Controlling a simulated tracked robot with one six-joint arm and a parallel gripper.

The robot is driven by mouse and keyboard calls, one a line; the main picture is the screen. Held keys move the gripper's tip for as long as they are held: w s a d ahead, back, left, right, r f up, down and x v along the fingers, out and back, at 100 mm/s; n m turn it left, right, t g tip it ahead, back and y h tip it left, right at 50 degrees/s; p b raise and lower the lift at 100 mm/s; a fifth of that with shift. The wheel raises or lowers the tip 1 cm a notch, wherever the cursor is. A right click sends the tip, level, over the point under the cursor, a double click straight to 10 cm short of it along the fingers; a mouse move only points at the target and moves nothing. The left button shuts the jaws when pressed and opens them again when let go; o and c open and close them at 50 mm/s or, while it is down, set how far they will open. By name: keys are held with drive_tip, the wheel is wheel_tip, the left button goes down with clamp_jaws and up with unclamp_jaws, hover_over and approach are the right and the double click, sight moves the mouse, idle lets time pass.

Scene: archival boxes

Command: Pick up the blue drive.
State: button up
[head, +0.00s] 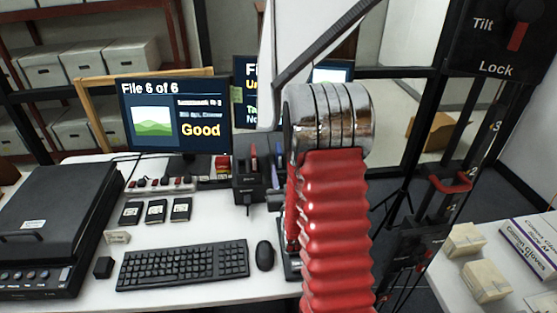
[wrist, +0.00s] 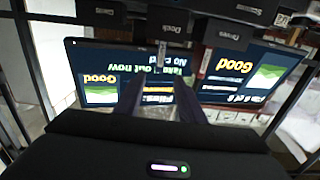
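A black dock (head: 248,183) stands on the desk below the monitors in the head view. A narrow red item and a small bluish upright item (head: 278,155) show at its top; the bluish one may be the blue drive, but it is too small to be sure. In the wrist view, which looks upside down, my gripper (wrist: 161,90) has two dark fingers apart, with the screens visible between them. A black block labelled Dock (wrist: 168,22) is at the top, beyond the fingers. I see no drive between them.
Three black drives with white labels (head: 155,211) lie on the desk. A monitor (head: 177,115) reads "File 6 of 6, Good". A right table holds small boxes (head: 486,282).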

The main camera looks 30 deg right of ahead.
sight(279, 150)
drive_tip(key=x, duration=0.7)
drive_tip(key=shift+w+d, duration=0.1)
drive_tip(key=shift+w, duration=0.05)
drive_tip(key=shift+x, duration=2.6)
drive_tip(key=shift+f, duration=0.1)
clamp_jaws()
